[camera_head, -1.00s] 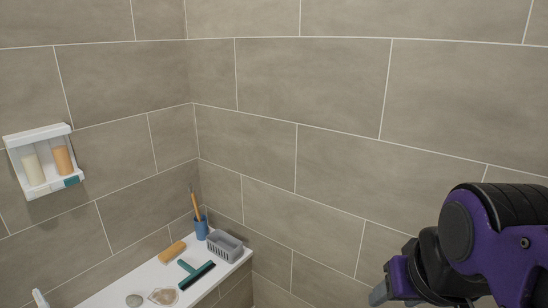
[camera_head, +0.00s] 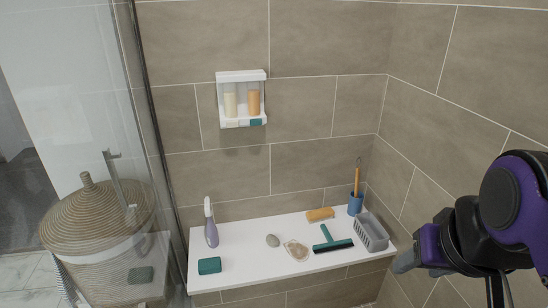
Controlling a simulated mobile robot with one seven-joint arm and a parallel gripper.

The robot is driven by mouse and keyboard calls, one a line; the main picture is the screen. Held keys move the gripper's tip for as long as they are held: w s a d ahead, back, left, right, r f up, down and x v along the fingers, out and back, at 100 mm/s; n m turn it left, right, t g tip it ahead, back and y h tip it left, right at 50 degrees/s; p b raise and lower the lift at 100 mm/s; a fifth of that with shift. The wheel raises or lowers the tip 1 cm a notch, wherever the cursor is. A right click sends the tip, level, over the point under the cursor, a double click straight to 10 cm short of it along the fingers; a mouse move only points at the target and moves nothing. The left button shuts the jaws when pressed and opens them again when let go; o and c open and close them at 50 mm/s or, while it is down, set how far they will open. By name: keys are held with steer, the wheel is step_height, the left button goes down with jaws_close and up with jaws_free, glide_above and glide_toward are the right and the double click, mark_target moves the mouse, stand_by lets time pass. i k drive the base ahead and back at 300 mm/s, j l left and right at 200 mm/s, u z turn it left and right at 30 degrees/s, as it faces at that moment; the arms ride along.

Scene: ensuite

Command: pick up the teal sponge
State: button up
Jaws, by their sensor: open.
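The teal sponge (camera_head: 209,265) is a small dark teal block. It lies at the front left end of the white bench (camera_head: 262,262). My gripper (camera_head: 408,262) shows at the right side of the view, on my purple and black arm. It is open and well to the right of the sponge, apart from it. Its fingers are only partly visible.
On the bench are a spray bottle (camera_head: 210,222), a grey stone (camera_head: 272,240), a soap dish (camera_head: 297,250), a teal squeegee (camera_head: 333,241), an orange sponge (camera_head: 320,214), a blue cup (camera_head: 355,203) and a grey basket (camera_head: 371,232). A glass panel (camera_head: 150,130) stands left; a dispenser (camera_head: 241,98) hangs above.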

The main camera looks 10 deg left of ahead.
mark_target(210, 265)
steer(key=i+u, duration=0.2)
steer(key=u, duration=0.15)
steer(key=i+l+u, duration=0.15)
steer(key=u, duration=0.2)
steer(key=i+l+u, duration=0.15)
steer(key=u, duration=0.2)
